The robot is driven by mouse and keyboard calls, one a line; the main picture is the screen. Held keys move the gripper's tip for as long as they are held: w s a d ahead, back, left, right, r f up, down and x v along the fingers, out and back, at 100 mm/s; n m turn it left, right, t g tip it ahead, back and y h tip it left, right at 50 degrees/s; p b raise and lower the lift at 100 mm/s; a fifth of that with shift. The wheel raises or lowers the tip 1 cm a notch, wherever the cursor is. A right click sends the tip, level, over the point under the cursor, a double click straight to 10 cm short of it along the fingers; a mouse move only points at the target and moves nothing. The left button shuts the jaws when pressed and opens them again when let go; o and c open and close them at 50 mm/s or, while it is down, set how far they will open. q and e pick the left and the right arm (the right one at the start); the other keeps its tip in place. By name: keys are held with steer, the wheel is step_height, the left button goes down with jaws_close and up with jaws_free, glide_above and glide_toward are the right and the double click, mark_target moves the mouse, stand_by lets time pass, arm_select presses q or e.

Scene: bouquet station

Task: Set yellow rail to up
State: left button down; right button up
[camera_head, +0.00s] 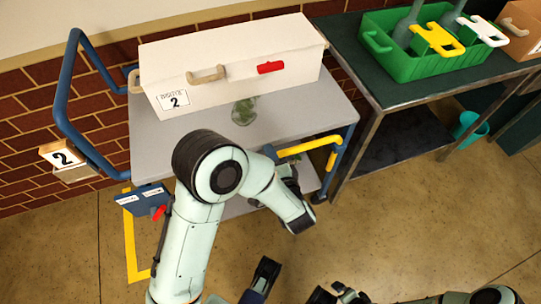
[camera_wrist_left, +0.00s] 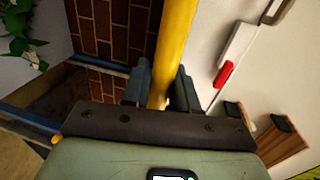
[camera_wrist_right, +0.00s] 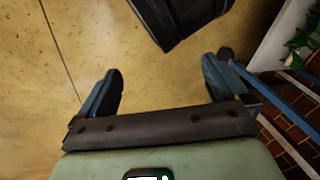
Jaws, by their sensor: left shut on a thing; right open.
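The yellow rail (camera_head: 308,146) runs along the right front edge of the grey cart (camera_head: 160,145) in the head view, near the blue corner post. A short yellow piece (camera_head: 331,161) sits on that post. In the left wrist view the yellow rail (camera_wrist_left: 174,45) passes between the fingers of my left gripper (camera_wrist_left: 160,86), which is shut on it. In the head view my left gripper (camera_head: 277,158) is at the rail's left end, partly hidden by its own wrist. My right gripper (camera_wrist_right: 162,88) is open and empty, low over the floor.
A long white box (camera_head: 230,62) with a red handle lies on the cart, behind a green glass-like vessel (camera_head: 243,111). A blue push handle (camera_head: 62,95) rises at left. A dark green table (camera_head: 400,92) with a green crate (camera_head: 440,67) stands at right.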

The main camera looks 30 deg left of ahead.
arm_select(q)
step_height(320, 180, up, 6)
steer(key=p, duration=0.6)
steer(key=shift+f, duration=0.15)
step_height(320, 180, up, 8)
steer(key=p, duration=0.9)
arm_select(e)
steer(key=s+a+r+g, duration=0.2)
steer(key=s+r, duration=0.3)
steer(key=r, duration=0.2)
steer(key=s+a+r+g+y, duration=0.1)
steer(key=s+r, duration=0.3)
steer(key=r, duration=0.4)
steer(key=shift+s+a+r+n+g+y, duration=0.2)
steer(key=shift+s+a+n+g+y, duration=0.15)
steer(key=shift+a+g, duration=0.2)
arm_select(q)
steer(key=shift+w, duration=0.1)
steer(key=c, duration=1.1)
jaws_free()
steer(key=shift+o, duration=0.5)
arm_select(e)
steer(key=shift+s, duration=0.1)
